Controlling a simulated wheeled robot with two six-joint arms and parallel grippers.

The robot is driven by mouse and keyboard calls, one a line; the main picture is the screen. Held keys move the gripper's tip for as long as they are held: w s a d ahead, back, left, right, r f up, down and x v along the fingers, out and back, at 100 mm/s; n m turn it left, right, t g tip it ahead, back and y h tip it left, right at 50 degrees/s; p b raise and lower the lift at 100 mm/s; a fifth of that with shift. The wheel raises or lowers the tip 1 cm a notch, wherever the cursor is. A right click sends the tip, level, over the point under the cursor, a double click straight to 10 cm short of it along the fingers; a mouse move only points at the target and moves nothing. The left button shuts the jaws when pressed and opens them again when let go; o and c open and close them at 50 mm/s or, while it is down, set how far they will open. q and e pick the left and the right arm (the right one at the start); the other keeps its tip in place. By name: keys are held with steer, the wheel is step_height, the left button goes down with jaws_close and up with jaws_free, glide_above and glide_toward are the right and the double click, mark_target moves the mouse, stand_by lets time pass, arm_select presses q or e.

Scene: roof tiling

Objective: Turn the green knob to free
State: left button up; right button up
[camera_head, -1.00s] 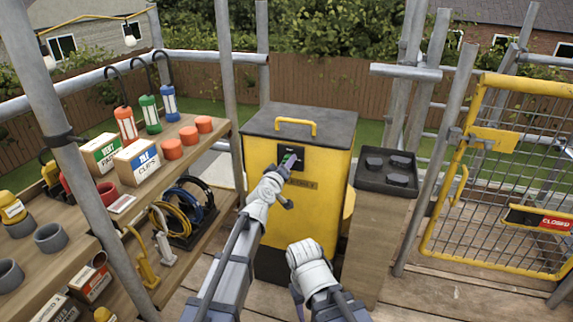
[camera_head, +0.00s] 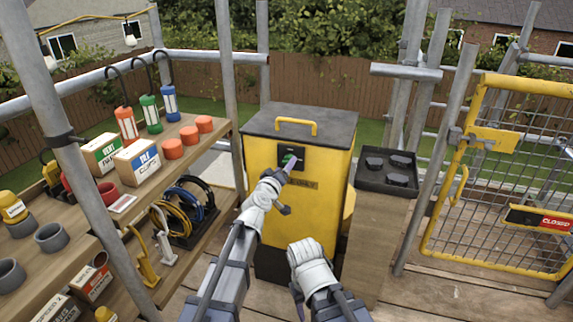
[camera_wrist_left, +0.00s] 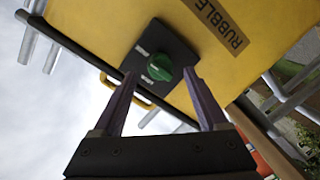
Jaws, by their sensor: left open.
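The green knob (camera_head: 288,158) sits on a dark plate (camera_head: 299,152) on the front of a yellow bin. In the left wrist view, the round knob (camera_wrist_left: 159,67) shows between the two purple fingertips of my left gripper (camera_wrist_left: 160,74), with a gap on each side. Pale labels lie on the plate beside it. In the head view, my left gripper (camera_head: 289,165) is open at the plate and partly covers the knob. I cannot tell whether the fingertips reach past the knob's face. My right gripper (camera_head: 297,298) is low in front of the bin, and its jaws are not clear.
The yellow bin (camera_head: 265,215) has a grey lid with a yellow handle (camera_head: 296,126). A shelf (camera_head: 215,150) with lamps, boxes and cables stands on the left. A dark tray (camera_head: 372,184) stands right of the bin. A yellow gate (camera_head: 500,180) is farther right.

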arm_select(q)
steer(key=v, duration=0.5)
steer(key=s+a+f+m+g+y, duration=0.1)
steer(key=s+a+f+m+g, duration=0.25)
steer(key=s+f+g, duration=0.4)
steer(key=s+a+f+m+g+y, duration=0.15)
steer(key=s+a+f+g, duration=0.25)
steer(key=s+f, duration=0.6)
steer(key=s+a+f+g+y, duration=0.2)
steer(key=s+a+g+y, duration=0.15)
steer(key=s+a, duration=0.45)
steer(key=s+d+r+m+g+p, duration=0.1)
steer(key=s+d+m, duration=0.15)
steer(key=d, duration=0.35)
steer(key=s+d+m+p, duration=0.1)
steer(key=s+d+m, duration=0.1)
steer(key=s+d, duration=0.3)
step_height(320, 180, up, 27)
steer(key=w+p, duration=0.1)
steer(key=p, duration=2.5)
steer(key=shift+d+p, duration=0.3)
steer(key=shift+d, duration=0.15)
